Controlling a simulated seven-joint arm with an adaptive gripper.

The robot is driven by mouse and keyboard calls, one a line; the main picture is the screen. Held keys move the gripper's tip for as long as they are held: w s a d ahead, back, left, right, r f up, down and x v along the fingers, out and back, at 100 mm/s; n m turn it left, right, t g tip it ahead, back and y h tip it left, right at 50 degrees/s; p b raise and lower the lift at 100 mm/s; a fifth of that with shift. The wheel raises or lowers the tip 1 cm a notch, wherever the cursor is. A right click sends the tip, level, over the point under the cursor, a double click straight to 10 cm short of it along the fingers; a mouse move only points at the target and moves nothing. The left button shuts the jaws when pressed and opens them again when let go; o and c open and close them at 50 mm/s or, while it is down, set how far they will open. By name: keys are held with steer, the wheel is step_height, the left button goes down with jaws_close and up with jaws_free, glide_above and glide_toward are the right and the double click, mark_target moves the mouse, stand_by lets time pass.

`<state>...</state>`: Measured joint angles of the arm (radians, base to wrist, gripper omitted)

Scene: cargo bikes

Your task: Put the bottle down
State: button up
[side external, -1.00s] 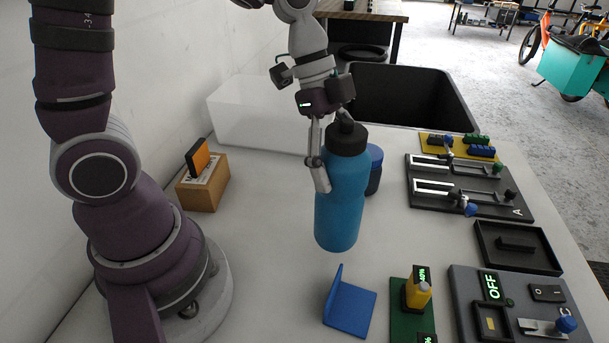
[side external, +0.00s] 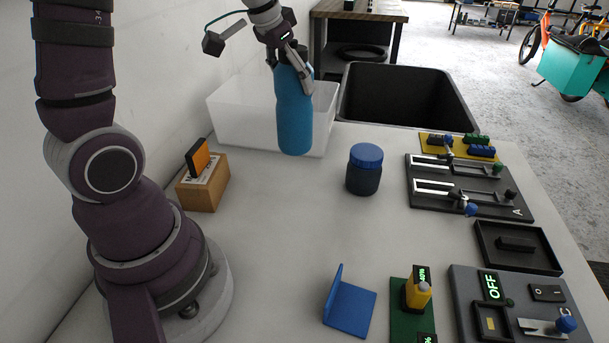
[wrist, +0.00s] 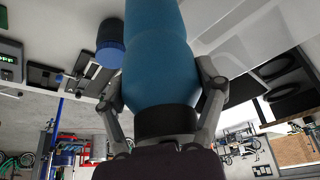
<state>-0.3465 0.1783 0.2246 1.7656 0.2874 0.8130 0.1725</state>
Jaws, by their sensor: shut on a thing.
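The blue bottle (side external: 294,112) hangs upright in my gripper (side external: 293,60), in front of the white bin near the back of the table in the side view. My gripper is shut on the bottle's top end, and its dark cap is mostly hidden there. Whether the bottle's base touches the table is hard to tell. In the wrist view the bottle (wrist: 160,60) fills the middle, with the fingers of my gripper (wrist: 165,105) on both sides of its black cap (wrist: 165,122).
A white bin (side external: 235,125) stands behind the bottle, beside a black tub (side external: 405,97). A dark jar with a blue lid (side external: 365,168) stands to the right. A wooden block (side external: 203,184) is at left. The table's middle is clear.

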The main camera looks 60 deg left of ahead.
mark_target(292, 119)
steer(key=shift+n, duration=0.3)
steer(key=f, duration=0.7)
steer(key=shift+a+f, duration=0.35)
steer(key=shift+f, duration=0.05)
steer(key=o, duration=1.2)
steer(key=shift+f, duration=0.15)
steer(key=v, duration=1.2)
steer(key=shift+w+d, duration=0.15)
steer(key=shift+d, duration=0.1)
steer(key=s+d, duration=0.2)
steer(key=d, duration=0.2)
steer(key=s+d+f+m, duration=0.1)
steer(key=s+d, duration=0.2)
steer(key=d, duration=0.1)
steer(key=s+d+m+t, duration=0.1)
steer(key=s+d, duration=0.1)
steer(key=d, duration=0.2)
steer(key=shift+s+f+h, duration=0.2)
steer(key=shift+f+h, duration=0.05)
steer(key=shift+h, duration=0.05)
